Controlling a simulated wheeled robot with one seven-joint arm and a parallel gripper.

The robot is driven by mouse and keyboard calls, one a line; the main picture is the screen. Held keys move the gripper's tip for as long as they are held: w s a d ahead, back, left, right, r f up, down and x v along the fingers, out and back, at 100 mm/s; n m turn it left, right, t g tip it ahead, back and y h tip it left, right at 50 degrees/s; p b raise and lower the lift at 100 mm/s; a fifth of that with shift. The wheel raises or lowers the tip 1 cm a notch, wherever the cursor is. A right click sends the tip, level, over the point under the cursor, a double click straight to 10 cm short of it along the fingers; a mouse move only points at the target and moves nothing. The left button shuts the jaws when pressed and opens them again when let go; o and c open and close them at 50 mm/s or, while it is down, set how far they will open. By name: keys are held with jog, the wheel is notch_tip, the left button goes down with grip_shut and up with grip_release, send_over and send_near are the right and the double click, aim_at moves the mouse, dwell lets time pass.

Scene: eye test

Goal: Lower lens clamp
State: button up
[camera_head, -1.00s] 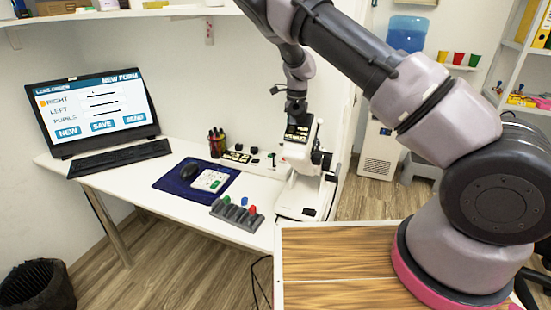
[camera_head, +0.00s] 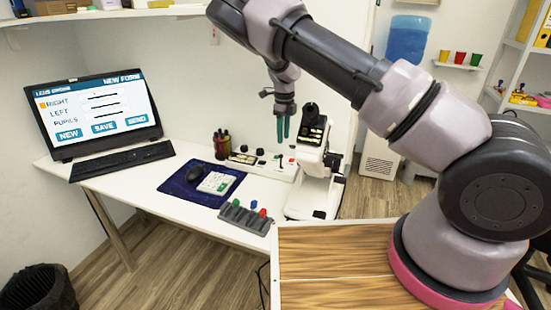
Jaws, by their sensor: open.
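A white and black lens device (camera_head: 318,165) stands at the right end of the white desk. Its dark upper part (camera_head: 314,126), which may bear the lens clamp, shows at the top; the clamp itself is too small to make out for sure. My gripper (camera_head: 283,130) hangs pointing down just left of this upper part, with its two teal fingers apart and nothing between them. It appears above the desk and not touching the device, though the depth is hard to tell.
On the desk are a grey rack (camera_head: 245,219) with coloured pieces, a dark blue mat (camera_head: 185,183) with a mouse and calculator, dark bottles (camera_head: 222,145), a white panel (camera_head: 262,164), a keyboard (camera_head: 122,160) and a monitor (camera_head: 93,112). A wood-topped surface (camera_head: 330,265) lies in front.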

aim_at(281, 158)
jog(key=shift+w+a+f, duration=0.15)
jog(key=shift+a+f, duration=0.15)
jog(key=shift+a, duration=0.05)
notch_tip(281, 158, down, 10)
jog(key=shift+a+f, duration=0.1)
jog(key=shift+f, duration=0.15)
jog(key=shift+c, duration=0.3)
grip_shut()
